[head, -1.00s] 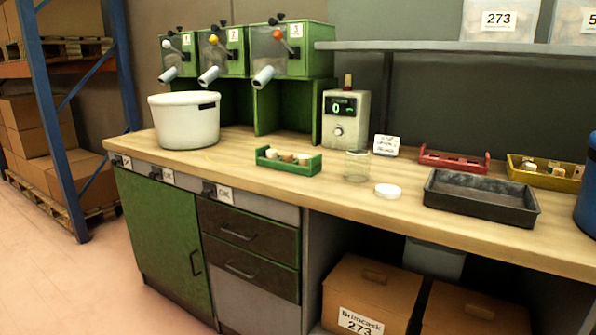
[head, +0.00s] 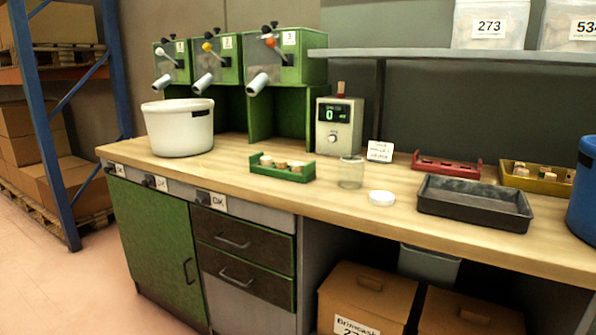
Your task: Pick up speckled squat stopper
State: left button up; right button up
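Small cork stoppers stand in three trays on the wooden bench (head: 240,190). The green tray (head: 281,177) near the middle holds several light and tan stoppers. The red tray (head: 446,172) holds a few low stoppers, partly hidden by its wall. The yellow tray (head: 533,184) at the right holds pale and brown stoppers. A lone brown stopper (head: 340,87) stands on top of the scale (head: 339,125). They are too small to tell which one is speckled and squat. Neither of my grippers is in view.
A glass jar (head: 351,173) and a white lid (head: 382,198) stand right of the green tray. An empty dark tray (head: 474,213) lies near the front edge. A white tub (head: 178,128) stands left, a blue container (head: 582,190) far right. A shelf (head: 470,53) overhangs the back.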

aim_at(296, 166)
jog(key=i+j, duration=0.15)
jog(key=i, duration=0.35)
jog(key=i+j+z, duration=0.1)
jog(key=i, duration=0.4)
